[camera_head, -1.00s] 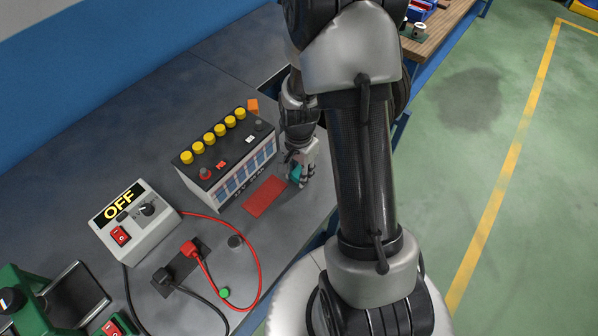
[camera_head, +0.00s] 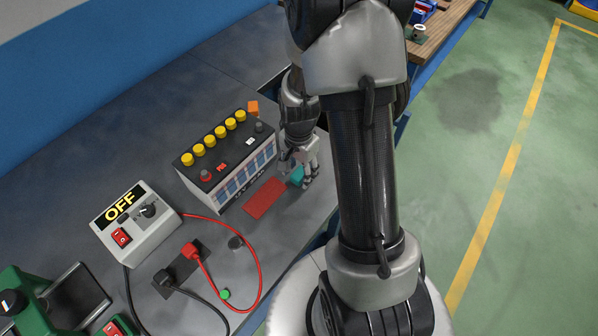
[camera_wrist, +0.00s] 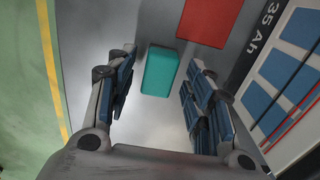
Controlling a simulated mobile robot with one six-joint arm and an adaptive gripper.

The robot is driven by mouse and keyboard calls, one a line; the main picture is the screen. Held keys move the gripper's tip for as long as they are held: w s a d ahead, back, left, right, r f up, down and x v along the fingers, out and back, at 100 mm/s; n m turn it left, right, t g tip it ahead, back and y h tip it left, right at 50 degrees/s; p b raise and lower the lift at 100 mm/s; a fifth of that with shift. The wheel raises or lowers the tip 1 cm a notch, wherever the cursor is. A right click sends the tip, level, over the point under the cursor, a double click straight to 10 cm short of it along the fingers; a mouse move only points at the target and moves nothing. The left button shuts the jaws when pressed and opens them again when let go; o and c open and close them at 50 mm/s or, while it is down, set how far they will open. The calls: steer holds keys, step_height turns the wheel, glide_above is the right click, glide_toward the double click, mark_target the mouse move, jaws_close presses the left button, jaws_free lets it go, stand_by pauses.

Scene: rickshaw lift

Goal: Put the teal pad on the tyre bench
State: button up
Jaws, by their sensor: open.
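The teal pad (camera_wrist: 160,71) is a small block lying on the grey bench top, seen between my gripper's fingers in the wrist view. In the head view only part of the teal pad (camera_head: 296,176) shows beside the fingers. My gripper (camera_wrist: 157,100) is open, with one finger to each side of the pad and a gap on both sides. In the head view my gripper (camera_head: 301,172) is low over the bench, right of the battery. I cannot make out a tyre bench for certain; a wooden-topped bench (camera_head: 440,32) stands at the top right, partly behind my arm.
A battery (camera_head: 228,158) with yellow caps stands close to my gripper. A charger marked OFF (camera_head: 136,222) with red and black cables is at the left. Green floor (camera_head: 500,180) is open at the right.

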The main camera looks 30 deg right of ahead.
step_height(320, 180, up, 10)
steer(key=r+p, duration=0.1)
steer(key=p, duration=0.2)
step_height(320, 180, up, 13)
steer(key=n+t, duration=0.2)
steer(key=n, duration=0.4)
glide_above(299, 174)
steer(key=s+a, duration=0.5)
steer(key=a, duration=0.1)
steer(key=s+a+r+n+t, duration=0.1)
steer(key=s+a+r+n, duration=0.1)
steer(key=s+r+n, duration=0.1)
steer(key=s+a+r+n+t, duration=0.1)
steer(key=s+a+r+n, duration=0.2)
steer(key=s, duration=0.4)
steer(key=shift+s+a+r+n+t, duration=0.3)
steer(key=shift+r+n, duration=0.2)
steer(key=shift+n, duration=0.5)
steer(key=shift+w, duration=0.1)
steer(key=shift+c, duration=0.2)
